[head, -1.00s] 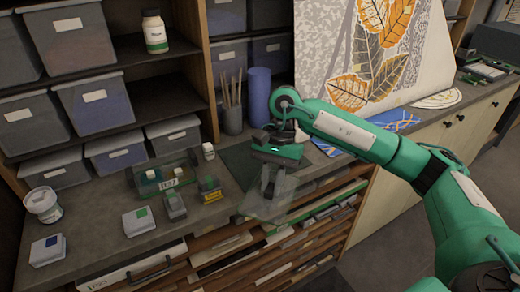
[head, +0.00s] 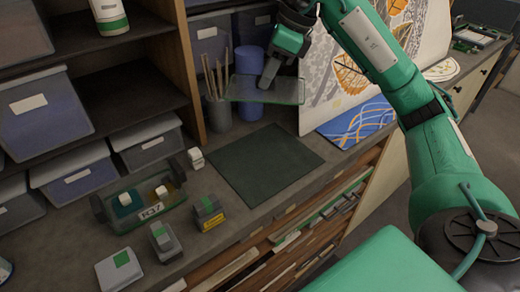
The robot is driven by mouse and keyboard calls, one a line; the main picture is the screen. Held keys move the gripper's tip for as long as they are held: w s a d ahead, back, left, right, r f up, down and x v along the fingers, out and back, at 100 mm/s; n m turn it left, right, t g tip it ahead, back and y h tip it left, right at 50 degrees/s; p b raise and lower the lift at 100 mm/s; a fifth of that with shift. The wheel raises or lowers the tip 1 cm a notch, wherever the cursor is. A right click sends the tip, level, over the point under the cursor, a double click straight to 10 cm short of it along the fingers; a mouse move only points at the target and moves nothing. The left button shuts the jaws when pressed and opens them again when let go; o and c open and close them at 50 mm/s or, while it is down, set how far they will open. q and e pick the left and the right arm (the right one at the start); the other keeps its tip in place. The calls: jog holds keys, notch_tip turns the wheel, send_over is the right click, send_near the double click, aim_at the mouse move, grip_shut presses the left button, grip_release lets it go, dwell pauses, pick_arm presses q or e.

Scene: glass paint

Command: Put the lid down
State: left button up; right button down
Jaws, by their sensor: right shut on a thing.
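The lid (head: 287,92) is a flat, clear, green-tinted plate in the head view. My right gripper (head: 267,77) is shut on it from above and holds it nearly level. It appears raised, overlapping the area behind the dark mat and in front of the blue cylinder. A clear open-topped box (head: 152,212) with a printed label stands on the counter to the left of the mat. Small containers with teal and yellow-brown contents stand inside it. My left gripper is out of view.
The dark green mat (head: 264,164) is bare. A blue cylinder (head: 256,106) and a brush pot (head: 218,113) stand behind it. Small containers (head: 208,212) stand near the box. A blue patterned sheet (head: 358,122) lies to the right.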

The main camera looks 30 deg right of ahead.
notch_tip(320, 180, down, 15)
jog(key=shift+s+r+p, duration=0.15)
jog(key=shift+p, duration=0.3)
jog(key=shift+f, duration=0.7)
notch_tip(320, 180, down, 3)
jog(key=shift+f, duration=0.15)
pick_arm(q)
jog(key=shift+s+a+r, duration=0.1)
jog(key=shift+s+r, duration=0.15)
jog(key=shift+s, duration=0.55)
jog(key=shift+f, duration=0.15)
pick_arm(e)
jog(key=shift+f, duration=0.15)
jog(key=c, duration=1.3)
grip_release()
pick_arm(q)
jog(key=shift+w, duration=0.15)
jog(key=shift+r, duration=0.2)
